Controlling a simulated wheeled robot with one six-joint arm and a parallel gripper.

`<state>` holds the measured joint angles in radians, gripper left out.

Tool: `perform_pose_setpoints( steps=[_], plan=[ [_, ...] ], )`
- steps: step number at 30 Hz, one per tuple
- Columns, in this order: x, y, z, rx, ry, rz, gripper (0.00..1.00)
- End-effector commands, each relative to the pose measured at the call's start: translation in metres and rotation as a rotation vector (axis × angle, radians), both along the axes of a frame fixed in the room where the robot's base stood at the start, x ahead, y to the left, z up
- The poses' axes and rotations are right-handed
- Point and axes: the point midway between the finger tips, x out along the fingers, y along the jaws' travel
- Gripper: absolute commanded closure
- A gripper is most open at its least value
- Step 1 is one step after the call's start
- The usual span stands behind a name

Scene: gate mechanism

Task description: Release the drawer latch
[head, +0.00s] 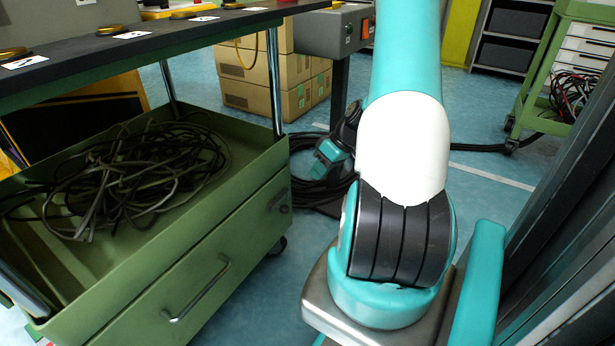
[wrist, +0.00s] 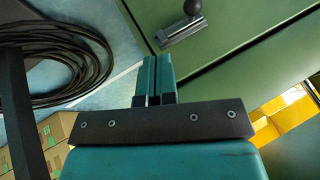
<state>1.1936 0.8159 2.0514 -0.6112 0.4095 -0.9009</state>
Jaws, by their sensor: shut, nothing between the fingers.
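The drawer latch (wrist: 182,30) shows at the top of the wrist view as a grey metal plate with a black ball knob (wrist: 194,7) on a green panel. In the head view the small dark latch (head: 280,199) sits at the right end of the green drawer front (head: 185,300). The drawer looks closed, with a curved metal handle (head: 199,292). My gripper (wrist: 158,60) has its two teal fingers together and empty. In the wrist view its tips lie just below and left of the latch, apart from it in the picture. The exact distance is unclear.
The green cart's tray (head: 262,160) holds tangled black cables (head: 130,175). A dark worktop (head: 130,45) overhangs the tray. Cardboard boxes (head: 248,85) and more coiled cable (wrist: 60,60) lie behind. Some blue floor (head: 280,275) is clear between cart and my base.

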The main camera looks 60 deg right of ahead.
Motion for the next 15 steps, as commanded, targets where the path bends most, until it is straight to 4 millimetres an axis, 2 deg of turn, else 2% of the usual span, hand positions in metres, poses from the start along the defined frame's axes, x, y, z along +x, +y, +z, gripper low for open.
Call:
perform_pose_setpoints(
  steps=[1, 4, 15],
  plan=[
    [-0.004, -0.004, 0.011, 0.0, 0.0, -0.002, 1.0],
    [-0.008, -0.008, 0.019, -0.002, -0.001, -0.001, 1.0],
    [-0.012, -0.01, 0.023, 0.0, 0.0, 0.001, 1.0]
  ],
)
